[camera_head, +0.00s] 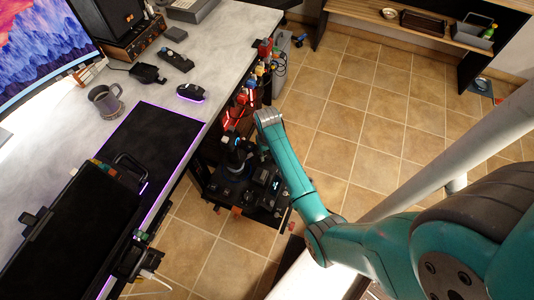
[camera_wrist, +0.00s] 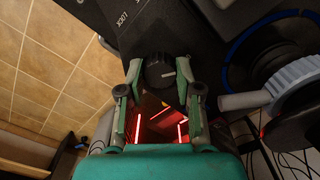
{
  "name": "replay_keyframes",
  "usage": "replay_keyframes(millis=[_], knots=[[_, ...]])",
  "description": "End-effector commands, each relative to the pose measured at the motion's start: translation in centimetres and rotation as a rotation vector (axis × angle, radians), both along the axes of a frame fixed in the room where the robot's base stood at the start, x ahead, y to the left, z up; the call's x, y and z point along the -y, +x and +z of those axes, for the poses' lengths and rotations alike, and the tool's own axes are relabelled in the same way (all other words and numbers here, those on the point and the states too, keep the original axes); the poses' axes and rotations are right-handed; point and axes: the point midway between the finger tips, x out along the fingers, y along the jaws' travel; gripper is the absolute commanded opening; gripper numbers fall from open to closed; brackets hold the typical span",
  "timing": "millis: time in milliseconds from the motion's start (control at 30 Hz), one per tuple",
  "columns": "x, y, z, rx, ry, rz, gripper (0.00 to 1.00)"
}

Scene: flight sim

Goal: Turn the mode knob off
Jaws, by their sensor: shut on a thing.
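The mode knob (camera_wrist: 158,68) is a round black dial with a white pointer line, at the top middle of the wrist view. The pointer aims to the right in that view. My gripper (camera_wrist: 160,80) has one green finger on each side of the knob and is shut on it. In the head view, my teal arm reaches down to the black control panel (camera_head: 238,192) beside the desk. The knob and the fingertips cannot be made out there.
A black joystick (camera_head: 235,155) stands on the panel; a large round dark control with a grey lever (camera_wrist: 290,90) is close right of my gripper in the wrist view. The desk (camera_head: 222,62) lies left of the panel. Tiled floor (camera_head: 365,120) is open to the right.

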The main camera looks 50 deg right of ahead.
Motion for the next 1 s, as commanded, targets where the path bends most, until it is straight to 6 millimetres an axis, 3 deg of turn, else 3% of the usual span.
replay_keyframes(millis=[233,267,333,367,767,1000], knots=[[0.0,0.0,0.0,0.0,0.0,0.001,0.0],[0.0,0.0,0.0,0.0,0.0,0.001,0.39],[0.0,0.0,0.0,0.0,0.0,0.001,0.56],[0.0,0.0,0.0,0.0,0.0,0.0,0.59],[0.0,0.1,0.7,0.002,-0.001,0.0,0.59],[0.0,0.1,4.6,0.005,-0.002,0.0,0.59]])
